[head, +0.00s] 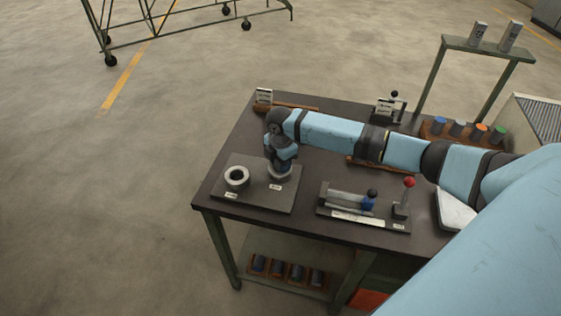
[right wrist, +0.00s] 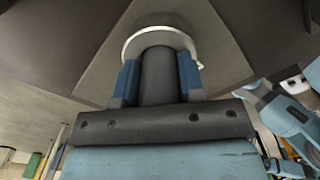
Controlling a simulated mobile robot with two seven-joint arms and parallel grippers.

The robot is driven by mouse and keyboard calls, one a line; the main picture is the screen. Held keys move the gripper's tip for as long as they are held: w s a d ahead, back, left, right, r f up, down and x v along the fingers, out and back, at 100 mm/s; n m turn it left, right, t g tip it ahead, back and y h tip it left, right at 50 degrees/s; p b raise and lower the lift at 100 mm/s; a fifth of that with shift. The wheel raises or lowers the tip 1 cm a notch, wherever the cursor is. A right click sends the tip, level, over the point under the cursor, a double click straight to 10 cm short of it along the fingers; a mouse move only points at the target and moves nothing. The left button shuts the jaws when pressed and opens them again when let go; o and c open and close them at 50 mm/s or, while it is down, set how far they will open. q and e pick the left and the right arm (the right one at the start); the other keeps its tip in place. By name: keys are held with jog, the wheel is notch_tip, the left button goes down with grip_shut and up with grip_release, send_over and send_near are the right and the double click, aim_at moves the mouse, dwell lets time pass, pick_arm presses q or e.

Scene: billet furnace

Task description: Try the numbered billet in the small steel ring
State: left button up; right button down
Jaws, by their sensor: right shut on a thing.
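My right gripper (head: 279,164) points down over the right-hand ring on the dark plate (head: 258,204). In the right wrist view, its blue-padded fingers (right wrist: 159,82) are shut on a dark grey cylindrical billet (right wrist: 158,75). No number shows on the billet. The ring (right wrist: 186,38) under it shows a pale curved rim around the billet's far end; I cannot tell how deep the billet sits. In the head view this ring (head: 281,176) is mostly hidden by the gripper. A second ring (head: 237,177) stands open on the plate's left. My left gripper is not in view.
A fixture with a red-knobbed lever (head: 408,183) and a blue part stands right of the plate. Coloured billets (head: 459,128) stand in a rack at the back right. Dark billets (head: 277,268) lie on the lower shelf. The floor left of the table is clear.

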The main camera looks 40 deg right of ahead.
jog(key=shift+s+f, duration=0.1)
jog(key=shift+f, duration=0.05)
jog(key=c, duration=0.6)
grip_release()
jog(key=shift+c, duration=0.2)
jog(key=shift+s+f, duration=0.1)
notch_tip(320, 180, up, 14)
jog(key=shift+b, duration=0.35)
